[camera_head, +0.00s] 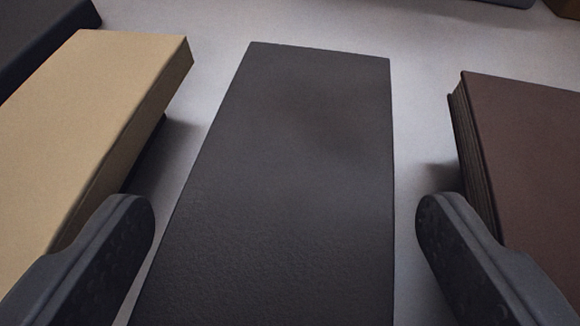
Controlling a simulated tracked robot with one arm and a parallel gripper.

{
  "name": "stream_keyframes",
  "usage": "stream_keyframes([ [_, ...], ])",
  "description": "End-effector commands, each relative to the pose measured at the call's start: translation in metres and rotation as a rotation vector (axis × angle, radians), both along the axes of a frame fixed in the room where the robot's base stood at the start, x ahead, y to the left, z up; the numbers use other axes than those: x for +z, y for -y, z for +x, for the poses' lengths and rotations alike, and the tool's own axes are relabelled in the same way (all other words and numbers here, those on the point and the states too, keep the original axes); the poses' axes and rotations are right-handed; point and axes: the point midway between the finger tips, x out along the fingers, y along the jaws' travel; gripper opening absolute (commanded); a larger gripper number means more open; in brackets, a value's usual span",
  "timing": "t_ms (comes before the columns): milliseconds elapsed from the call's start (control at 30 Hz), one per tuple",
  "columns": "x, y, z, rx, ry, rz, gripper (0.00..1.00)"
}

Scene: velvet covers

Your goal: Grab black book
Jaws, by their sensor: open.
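A black book (285,180) lies in the middle of the view, its dark cover facing me and its near end cut off by the bottom edge. My gripper (284,215) is open, with one dark finger on each side of the black book. The left finger shows close to the book's left edge, and a strip of grey surface shows between the right finger and the book's right edge. Nothing is held. I cannot tell how far the fingertips are above the surface.
A tan book (95,110) lies on the left, close by the left finger. A brown book (530,160) lies on the right, close by the right finger. A dark object (40,35) sits at the top left.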

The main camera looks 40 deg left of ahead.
Motion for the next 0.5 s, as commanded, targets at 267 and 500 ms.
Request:
stream_keyframes([
  [267, -0.0040, -0.0086, 0.0087, 0.000, 0.002, 0.002, 0.80],
  [500, -0.0041, -0.0084, 0.0084, 0.000, 0.001, 0.001, 0.38],
])
